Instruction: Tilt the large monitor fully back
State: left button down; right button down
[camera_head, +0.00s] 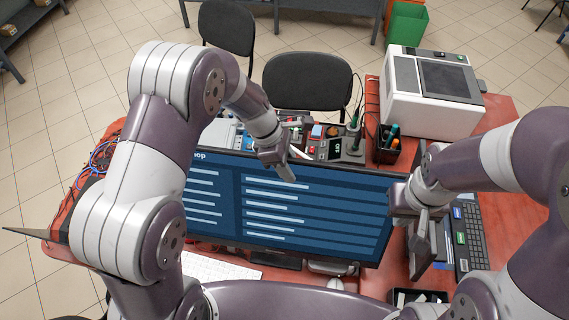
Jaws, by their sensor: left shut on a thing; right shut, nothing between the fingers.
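The large monitor (300,212) stands in the middle of the red table, its blue screen with pale text lines facing me and leaning back. My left gripper (287,173) is at the upper edge of the monitor and is shut on it, fingers reaching over the front of the screen. My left arm hides the monitor's left part. My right gripper (418,248) is beside the monitor's right edge, shut and empty. I cannot tell whether it touches the monitor. The monitor's stand is mostly hidden.
A white machine (432,92) stands at the back right, next to a black pen holder (388,148). Small electronic devices (335,143) sit behind the monitor. A black keyboard (468,236) lies at the right, a white keyboard (218,268) in front. Black chairs (308,80) stand behind the table.

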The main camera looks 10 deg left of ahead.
pick_arm(q)
jog(key=shift+s, duration=0.2)
jog(key=c, duration=1.1)
grip_release()
jog(key=shift+w, duration=0.1)
jog(key=shift+o, duration=0.2)
jog(key=shift+w+d+f, duration=0.1)
jog(key=shift+w+f, duration=0.05)
pick_arm(e)
jog(key=shift+d+f, duration=0.1)
jog(key=shift+d, duration=0.05)
